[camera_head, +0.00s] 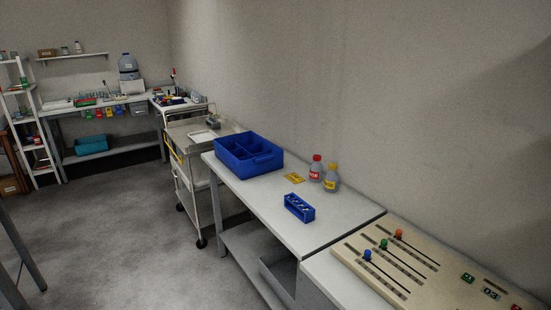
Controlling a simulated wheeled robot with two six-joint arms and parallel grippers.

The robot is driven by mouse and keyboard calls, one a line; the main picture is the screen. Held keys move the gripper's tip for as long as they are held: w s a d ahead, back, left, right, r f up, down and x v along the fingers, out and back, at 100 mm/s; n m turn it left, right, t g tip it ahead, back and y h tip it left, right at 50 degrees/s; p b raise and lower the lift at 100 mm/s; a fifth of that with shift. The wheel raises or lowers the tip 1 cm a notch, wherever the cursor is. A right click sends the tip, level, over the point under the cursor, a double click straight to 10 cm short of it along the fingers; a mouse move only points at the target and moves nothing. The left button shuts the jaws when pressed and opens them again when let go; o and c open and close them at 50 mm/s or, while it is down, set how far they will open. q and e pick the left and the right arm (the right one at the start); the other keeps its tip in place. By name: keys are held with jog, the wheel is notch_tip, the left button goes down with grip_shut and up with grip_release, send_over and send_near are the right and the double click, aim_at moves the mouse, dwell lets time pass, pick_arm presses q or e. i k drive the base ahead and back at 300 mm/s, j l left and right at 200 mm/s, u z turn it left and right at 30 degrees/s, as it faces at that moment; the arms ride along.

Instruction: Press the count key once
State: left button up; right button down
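A beige control panel (440,262) lies on the bench at the lower right, cut off by the picture's edges. It carries a small green key (467,277), a dark display (491,293) with pale digits that may read 03, and a red key (516,307) at the bottom edge. The key labels are too small to read, so I cannot tell which is the count key. Three sliders have a blue knob (367,254), a green knob (384,244) and an orange knob (399,233). Neither gripper is in view.
On the adjoining table, left of the panel, are a blue divided bin (262,166), a small blue rack (299,208), a yellow card (294,178), a red-capped bottle (316,168) and a yellow-capped bottle (331,177). A cart (190,160) stands farther back. The floor at left is open.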

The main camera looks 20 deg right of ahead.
aim_at(468, 278)
jog(key=i+z, duration=0.4)
jog(key=i+j+z, duration=0.25)
jog(key=z, duration=0.2)
jog(key=i+j+z, duration=0.6)
jog(key=z, duration=0.2)
jog(key=i+j+z, duration=0.2)
jog(key=j+z, duration=0.25)
jog(key=i+j+z, duration=0.1)
jog(key=j+z, duration=0.3)
jog(key=j, duration=0.15)
